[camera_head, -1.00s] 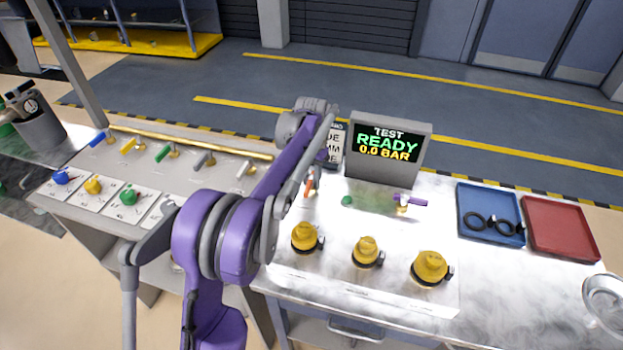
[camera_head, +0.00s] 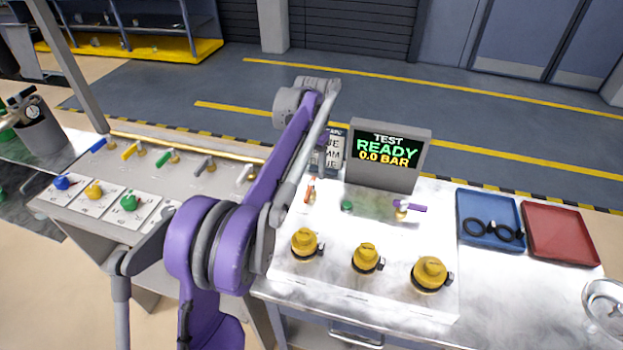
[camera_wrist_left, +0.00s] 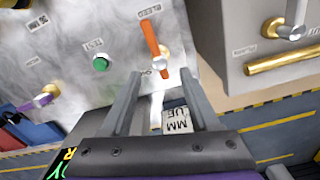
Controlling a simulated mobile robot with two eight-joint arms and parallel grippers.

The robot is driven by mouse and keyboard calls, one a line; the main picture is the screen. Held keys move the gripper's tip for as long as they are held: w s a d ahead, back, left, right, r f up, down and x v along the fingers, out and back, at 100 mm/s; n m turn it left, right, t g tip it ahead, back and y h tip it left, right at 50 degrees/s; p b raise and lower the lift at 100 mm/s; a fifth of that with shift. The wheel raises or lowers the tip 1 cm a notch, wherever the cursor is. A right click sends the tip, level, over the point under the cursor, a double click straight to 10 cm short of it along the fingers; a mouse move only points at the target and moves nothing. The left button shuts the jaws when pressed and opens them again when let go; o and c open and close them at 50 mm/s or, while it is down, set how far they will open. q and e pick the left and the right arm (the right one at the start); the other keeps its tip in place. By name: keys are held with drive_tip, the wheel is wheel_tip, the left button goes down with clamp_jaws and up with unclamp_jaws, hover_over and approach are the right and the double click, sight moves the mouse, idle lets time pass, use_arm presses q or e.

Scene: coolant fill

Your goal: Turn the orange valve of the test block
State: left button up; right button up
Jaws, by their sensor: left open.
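The orange valve (camera_head: 310,191) stands at the back left of the test block, left of the green button (camera_head: 347,206). In the wrist view its orange lever (camera_wrist_left: 150,37) is upright in the picture, tilted slightly, with a pale metal stem beside its lower end. My left gripper (camera_wrist_left: 159,78) is open and empty there, its two fingers spread, with the lever just beyond the tips and roughly between them. In the head view my left gripper (camera_head: 319,170) is partly hidden by my own arm, just above the valve. My right gripper is not in view.
The test screen (camera_head: 388,155) reads READY, 0.0 BAR, behind the block. A purple valve lever (camera_head: 410,208) and several yellow caps (camera_head: 365,257) are to the right and in front. A printed sign (camera_head: 332,150) stands close behind the gripper. A blue tray (camera_head: 488,240) and red tray (camera_head: 560,235) lie further right.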

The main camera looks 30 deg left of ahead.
sight(312, 183)
use_arm(q)
wheel_tip(312, 183, up, 4)
drive_tip(key=shift+f, duration=0.1)
idle(0.5)
drive_tip(key=shift+s+d, duration=0.1)
drive_tip(key=shift+s, duration=0.05)
drive_tip(key=s+d+f+t, duration=0.1)
drive_tip(key=s+d+f, duration=0.1)
drive_tip(key=s+d, duration=0.2)
drive_tip(key=s+d+f+t, duration=0.1)
drive_tip(key=s+d, duration=0.3)
drive_tip(key=s, duration=0.6)
drive_tip(key=s+d+f+t, duration=0.2)
drive_tip(key=s+d, duration=0.3)
drive_tip(key=s, duration=0.2)
drive_tip(key=shift+s+f, duration=0.35)
drive_tip(key=shift+s, duration=0.05)
drive_tip(key=s+d+f+t, duration=0.1)
drive_tip(key=s+d+f, duration=0.1)
drive_tip(key=s+f, duration=0.3)
drive_tip(key=shift+s+f+t, duration=0.25)
drive_tip(key=shift+s+t, duration=0.05)
drive_tip(key=shift+s, duration=0.4)
